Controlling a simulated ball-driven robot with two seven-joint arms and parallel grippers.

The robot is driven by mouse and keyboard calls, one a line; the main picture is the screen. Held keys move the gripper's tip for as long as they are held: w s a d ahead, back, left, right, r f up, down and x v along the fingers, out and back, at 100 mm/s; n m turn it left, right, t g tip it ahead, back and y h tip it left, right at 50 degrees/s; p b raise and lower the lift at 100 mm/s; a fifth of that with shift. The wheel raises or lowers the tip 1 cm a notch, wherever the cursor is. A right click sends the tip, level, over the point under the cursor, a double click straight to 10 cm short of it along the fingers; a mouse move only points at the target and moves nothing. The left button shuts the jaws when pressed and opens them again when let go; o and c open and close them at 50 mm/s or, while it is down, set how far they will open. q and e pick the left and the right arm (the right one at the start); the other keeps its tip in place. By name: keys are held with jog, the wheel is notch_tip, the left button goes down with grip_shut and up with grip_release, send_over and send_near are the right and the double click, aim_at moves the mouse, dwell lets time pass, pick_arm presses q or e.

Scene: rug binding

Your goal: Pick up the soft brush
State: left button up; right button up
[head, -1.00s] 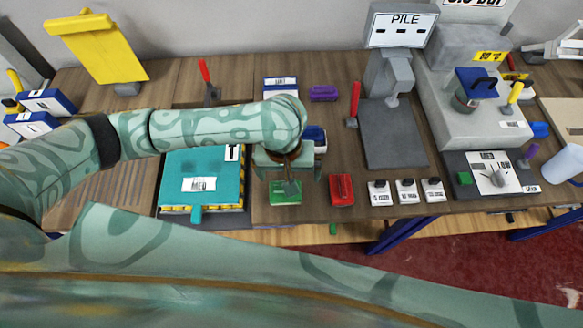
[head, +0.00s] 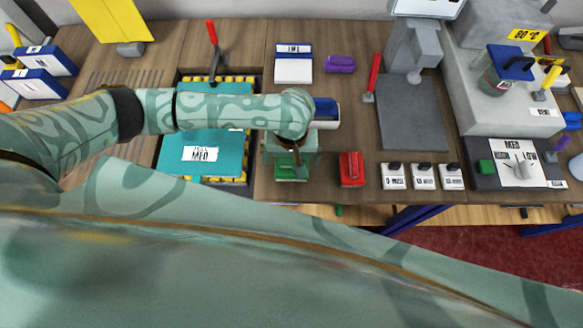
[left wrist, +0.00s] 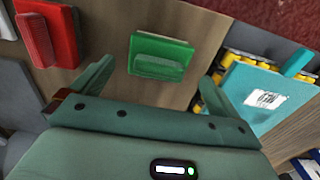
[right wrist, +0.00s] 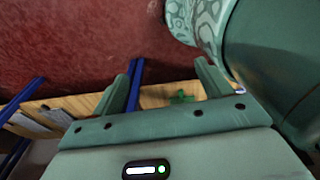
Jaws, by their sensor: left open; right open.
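A green block with a raised grip (head: 291,172) lies near the table's front edge. A similar red block (head: 351,169) lies to its right, and a purple one (head: 340,64) lies farther back. No label shows which of them is the soft brush. My left gripper (head: 291,160) is open above the green block and partly covers it in the head view. In the left wrist view the green block (left wrist: 160,57) lies beyond and between the open fingers (left wrist: 157,85), with nothing held. My right gripper (right wrist: 162,80) is open and empty, over the red floor near the table's front edge.
A teal pad (head: 201,155) on a yellow-edged tray lies left of the green block. A blue-and-white bin (head: 326,112) stands just behind my left gripper. Small labelled switch blocks (head: 423,176) and a grey press (head: 412,112) stand to the right.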

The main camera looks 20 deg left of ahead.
pick_arm(q)
notch_tip(320, 180, down, 4)
jog(key=shift+w+r+b, duration=0.1)
jog(key=shift+r+b, duration=0.1)
jog(key=shift+b, duration=0.5)
jog(key=shift+w+f, duration=0.1)
jog(key=shift+f, duration=0.2)
jog(key=shift+r, duration=0.1)
pick_arm(e)
jog(key=shift+s+f+g, duration=0.3)
jog(key=shift+s+f, duration=0.75)
jog(key=shift+s, duration=0.2)
pick_arm(q)
jog(key=c, duration=0.9)
jog(key=shift+c, duration=0.5)
pick_arm(e)
jog(key=shift+w, duration=0.2)
pick_arm(q)
jog(key=shift+r, duration=0.1)
